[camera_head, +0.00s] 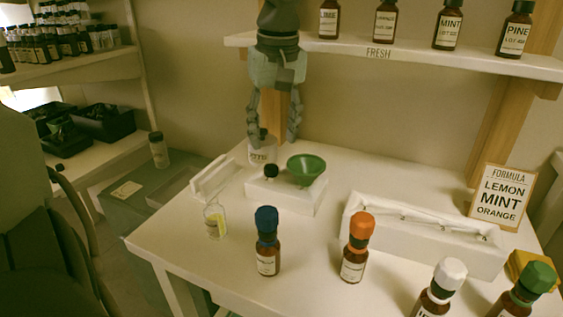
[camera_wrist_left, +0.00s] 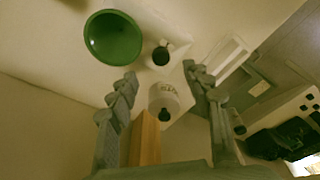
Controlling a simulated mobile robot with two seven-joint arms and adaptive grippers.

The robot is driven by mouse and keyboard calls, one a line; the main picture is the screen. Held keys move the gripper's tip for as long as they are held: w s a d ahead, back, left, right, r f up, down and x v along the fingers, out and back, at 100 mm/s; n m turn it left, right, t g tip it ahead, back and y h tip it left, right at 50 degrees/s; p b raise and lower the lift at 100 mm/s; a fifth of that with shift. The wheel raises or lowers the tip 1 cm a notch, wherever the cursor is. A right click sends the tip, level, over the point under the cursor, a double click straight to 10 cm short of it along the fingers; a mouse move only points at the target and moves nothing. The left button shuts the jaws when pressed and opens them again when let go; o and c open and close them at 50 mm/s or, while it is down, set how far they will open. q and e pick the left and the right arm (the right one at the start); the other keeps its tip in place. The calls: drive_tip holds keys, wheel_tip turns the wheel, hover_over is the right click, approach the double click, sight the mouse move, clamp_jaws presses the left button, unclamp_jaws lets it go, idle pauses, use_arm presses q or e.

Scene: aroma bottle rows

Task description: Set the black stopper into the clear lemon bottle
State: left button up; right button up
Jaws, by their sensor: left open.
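The clear lemon bottle (camera_head: 214,222) with a yellow patch stands upright near the table's left edge. Its label is too small to read. The black stopper (camera_head: 271,171) sits on a white block (camera_head: 282,195), beside a green bowl-shaped funnel (camera_head: 306,168). My left gripper (camera_head: 273,138) points down above and behind the block, open and empty. In the left wrist view the black stopper (camera_wrist_left: 161,56) lies just beyond and between the open fingertips (camera_wrist_left: 160,74), apart from them. My right gripper is not in view.
A white jar (camera_head: 260,154) stands behind the block, close below the left fingers. Brown bottles with blue (camera_head: 267,243) and orange (camera_head: 355,248) caps stand in front. A long white rack (camera_head: 420,240) is at right. A shelf (camera_head: 400,53) hangs above.

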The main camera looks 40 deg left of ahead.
sight(271, 166)
use_arm(q)
wheel_tip(271, 166, down, 3)
drive_tip(key=shift+a+r, duration=0.15)
drive_tip(key=f, duration=0.3)
drive_tip(key=a+f, duration=0.1)
drive_tip(key=shift+w+f, duration=0.25)
drive_tip(key=shift+f, duration=0.15)
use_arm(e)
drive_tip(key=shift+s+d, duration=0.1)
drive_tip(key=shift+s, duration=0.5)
use_arm(q)
drive_tip(key=shift+c, duration=0.6)
drive_tip(key=c, duration=1)
